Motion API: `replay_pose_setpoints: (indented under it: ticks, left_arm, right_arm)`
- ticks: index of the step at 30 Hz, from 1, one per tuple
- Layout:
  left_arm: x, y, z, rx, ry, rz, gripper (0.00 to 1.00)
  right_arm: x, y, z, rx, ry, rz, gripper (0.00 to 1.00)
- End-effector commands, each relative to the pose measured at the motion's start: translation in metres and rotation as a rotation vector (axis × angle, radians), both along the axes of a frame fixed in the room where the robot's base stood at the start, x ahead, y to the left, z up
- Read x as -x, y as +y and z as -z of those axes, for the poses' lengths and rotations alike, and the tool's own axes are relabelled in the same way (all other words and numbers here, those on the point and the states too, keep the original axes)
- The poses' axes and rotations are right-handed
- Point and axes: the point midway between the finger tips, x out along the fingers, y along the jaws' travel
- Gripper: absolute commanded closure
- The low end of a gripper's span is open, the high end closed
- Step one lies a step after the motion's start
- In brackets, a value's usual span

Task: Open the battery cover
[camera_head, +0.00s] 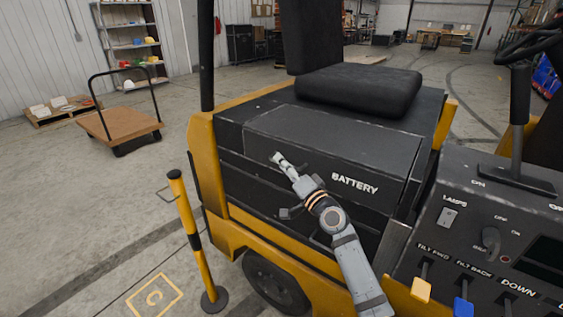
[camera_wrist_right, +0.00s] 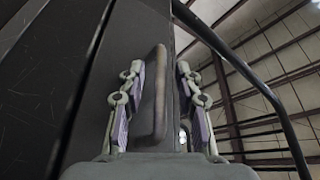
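The battery cover (camera_head: 335,138) is a dark grey panel with a white BATTERY label on the front of the box under the seat. It looks shut. My right gripper (camera_head: 281,161) is at the upper left part of the cover's front, left of the label. In the right wrist view its fingers (camera_wrist_right: 159,75) are apart, one on each side of a narrow dark upright bar (camera_wrist_right: 154,95) with a worn brownish edge, perhaps a handle. Gaps seem to show between the pads and the bar. My left gripper is not in view.
The black seat (camera_head: 360,88) is above and behind the cover. A control panel with levers (camera_head: 465,240) stands at right. A yellow-and-black post (camera_head: 190,235) stands at front left.

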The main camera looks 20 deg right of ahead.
Motion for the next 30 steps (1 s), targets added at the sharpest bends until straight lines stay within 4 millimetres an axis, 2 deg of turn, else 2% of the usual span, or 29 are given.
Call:
replay_pose_setpoints:
  ticks: [4,12,20,30]
  left_arm:
    - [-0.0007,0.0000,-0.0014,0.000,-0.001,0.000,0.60]
    - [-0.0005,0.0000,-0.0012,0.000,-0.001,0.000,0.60]
    - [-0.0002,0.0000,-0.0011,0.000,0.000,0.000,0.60]
    - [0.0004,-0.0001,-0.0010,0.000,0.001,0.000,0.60]
  right_arm:
    - [-0.0112,0.0040,-0.0028,-0.001,0.000,0.000,0.66]
    - [-0.0125,0.0044,-0.0024,0.001,0.000,-0.001,0.66]
    - [-0.0124,0.0042,-0.0023,0.001,0.001,0.000,1.00]
    - [-0.0123,0.0042,-0.0021,0.001,0.001,0.000,1.00]
